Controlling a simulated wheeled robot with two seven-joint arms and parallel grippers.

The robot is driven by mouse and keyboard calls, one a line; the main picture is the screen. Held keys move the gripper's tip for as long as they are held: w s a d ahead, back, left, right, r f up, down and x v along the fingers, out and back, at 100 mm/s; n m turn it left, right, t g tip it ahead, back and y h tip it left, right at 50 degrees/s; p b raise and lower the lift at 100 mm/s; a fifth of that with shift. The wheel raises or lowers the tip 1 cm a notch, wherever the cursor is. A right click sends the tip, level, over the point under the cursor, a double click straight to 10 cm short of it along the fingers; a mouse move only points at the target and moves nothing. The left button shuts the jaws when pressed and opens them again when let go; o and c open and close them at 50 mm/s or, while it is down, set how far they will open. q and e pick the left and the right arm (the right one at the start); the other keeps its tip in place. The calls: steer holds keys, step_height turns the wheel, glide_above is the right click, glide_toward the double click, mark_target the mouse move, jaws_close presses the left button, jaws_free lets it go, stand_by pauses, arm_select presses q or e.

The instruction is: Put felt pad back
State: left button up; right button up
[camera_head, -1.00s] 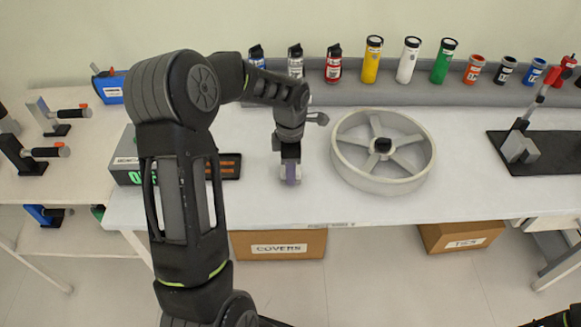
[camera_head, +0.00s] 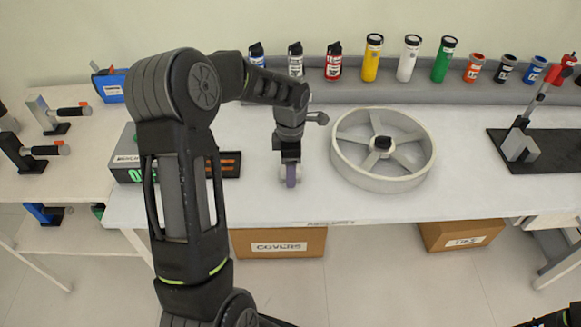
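My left gripper (camera_head: 290,172) points down over the front middle of the white table (camera_head: 240,205), left of the spoked wheel.
A grey spoked wheel (camera_head: 345,172) lies close right of the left gripper. A grey box with a green display (camera_head: 128,160) and a dark tray (camera_head: 230,165) sit left, partly behind my arm. Bottles and cans line the back shelf (camera_head: 400,92). A black-based clamp stand (camera_head: 545,158) is right.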

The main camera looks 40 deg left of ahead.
arm_select(q)
step_height(320, 180, up, 12)
steer(key=b, duration=0.1)
steer(key=shift+b, duration=0.3)
steer(key=shift+c, duration=0.2)
stand_by(2.0)
